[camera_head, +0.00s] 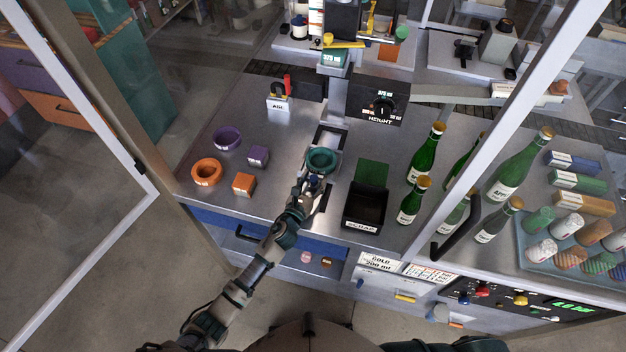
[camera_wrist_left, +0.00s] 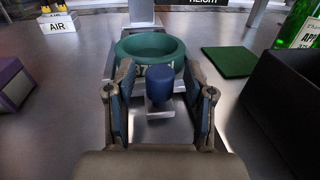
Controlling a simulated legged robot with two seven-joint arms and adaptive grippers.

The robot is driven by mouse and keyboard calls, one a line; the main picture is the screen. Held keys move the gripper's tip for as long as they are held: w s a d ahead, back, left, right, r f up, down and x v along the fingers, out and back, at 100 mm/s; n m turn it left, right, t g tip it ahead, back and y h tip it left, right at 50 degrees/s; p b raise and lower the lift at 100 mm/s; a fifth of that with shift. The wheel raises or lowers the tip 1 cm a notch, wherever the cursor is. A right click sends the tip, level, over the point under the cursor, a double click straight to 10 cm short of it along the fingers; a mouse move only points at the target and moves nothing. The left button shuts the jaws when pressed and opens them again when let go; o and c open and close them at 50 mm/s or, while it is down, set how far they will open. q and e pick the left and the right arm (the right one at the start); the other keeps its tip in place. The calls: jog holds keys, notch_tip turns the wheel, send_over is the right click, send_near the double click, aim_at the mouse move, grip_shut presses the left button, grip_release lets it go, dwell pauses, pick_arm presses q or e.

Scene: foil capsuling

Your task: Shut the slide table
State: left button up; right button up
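The slide table is a metal carriage carrying a green ring-shaped nest (camera_head: 321,160), on a pale rail (camera_head: 329,137) in front of the press column. The nest also shows in the left wrist view (camera_wrist_left: 151,48), straight ahead. A blue knob (camera_wrist_left: 159,84) stands on the near side of the nest. My left gripper (camera_head: 312,184) reaches the knob from the front. In the left wrist view its two fingers (camera_wrist_left: 158,88) stand apart on either side of the knob, with visible gaps. The gripper is open and holds nothing. My right gripper is not in view.
Purple ring (camera_head: 227,138), orange ring (camera_head: 206,171) and two small blocks lie on the left. The black scrap bin (camera_head: 364,207) stands close right of the gripper. Green bottles (camera_head: 426,152) stand further right. The HEIGHT dial box (camera_head: 379,105) is behind. Frame posts flank the bench.

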pick_arm(q)
jog(key=v, duration=1.2)
jog(key=shift+f, duration=0.1)
